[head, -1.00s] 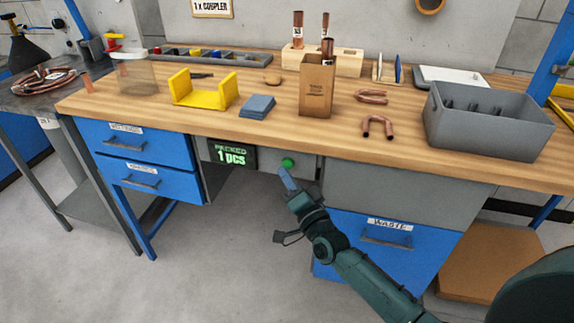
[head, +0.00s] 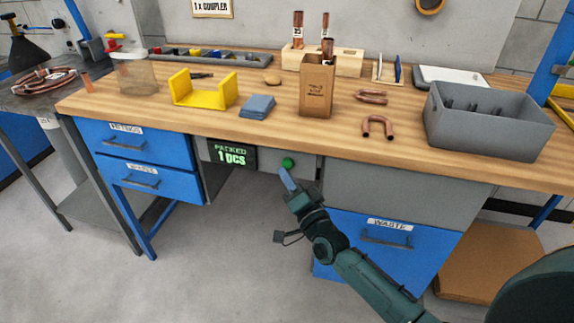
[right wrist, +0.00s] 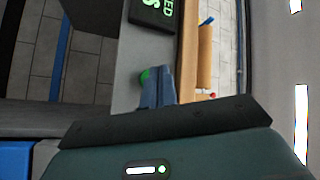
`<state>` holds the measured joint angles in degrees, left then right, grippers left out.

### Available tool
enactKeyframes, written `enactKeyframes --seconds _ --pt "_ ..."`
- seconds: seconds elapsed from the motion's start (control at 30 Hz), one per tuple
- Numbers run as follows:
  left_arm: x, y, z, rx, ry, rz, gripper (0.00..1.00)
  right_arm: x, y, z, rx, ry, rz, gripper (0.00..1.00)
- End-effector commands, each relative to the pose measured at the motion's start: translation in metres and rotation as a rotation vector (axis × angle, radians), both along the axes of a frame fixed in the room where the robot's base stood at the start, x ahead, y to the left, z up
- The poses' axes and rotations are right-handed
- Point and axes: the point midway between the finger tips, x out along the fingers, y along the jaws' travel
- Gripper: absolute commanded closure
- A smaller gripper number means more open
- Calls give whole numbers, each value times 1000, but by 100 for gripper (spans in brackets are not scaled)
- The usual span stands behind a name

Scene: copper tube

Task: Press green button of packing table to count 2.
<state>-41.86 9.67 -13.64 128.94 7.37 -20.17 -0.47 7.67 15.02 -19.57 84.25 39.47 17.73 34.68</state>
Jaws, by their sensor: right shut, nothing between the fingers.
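The green button (head: 288,162) is on the grey front panel under the packing table (head: 230,125). Left of it a dark counter display (head: 232,153) reads "PACKED 1 pcs" in green. My right gripper (head: 287,178) is shut and empty, its blue-grey fingertips just below and in front of the button. In the right wrist view the shut fingers (right wrist: 158,86) partly cover the green button (right wrist: 145,76); I cannot tell whether they touch it. Part of the display (right wrist: 153,14) shows there too. My left gripper is not in view.
On the tabletop stand a cardboard box (head: 317,88) with copper tubes, a yellow fixture (head: 203,92), bent copper tubes (head: 378,127) and a grey bin (head: 487,122). Blue drawers (head: 150,185) are left of the panel; a blue waste drawer (head: 385,243) is lower right.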

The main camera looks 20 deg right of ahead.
Motion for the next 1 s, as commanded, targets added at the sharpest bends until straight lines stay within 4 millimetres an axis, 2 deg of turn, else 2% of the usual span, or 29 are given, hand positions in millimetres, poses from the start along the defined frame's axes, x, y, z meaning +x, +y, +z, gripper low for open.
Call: enactKeyframes --seconds 1.0 --pt "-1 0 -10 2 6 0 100 10 -7 0 -1 0 0 100"
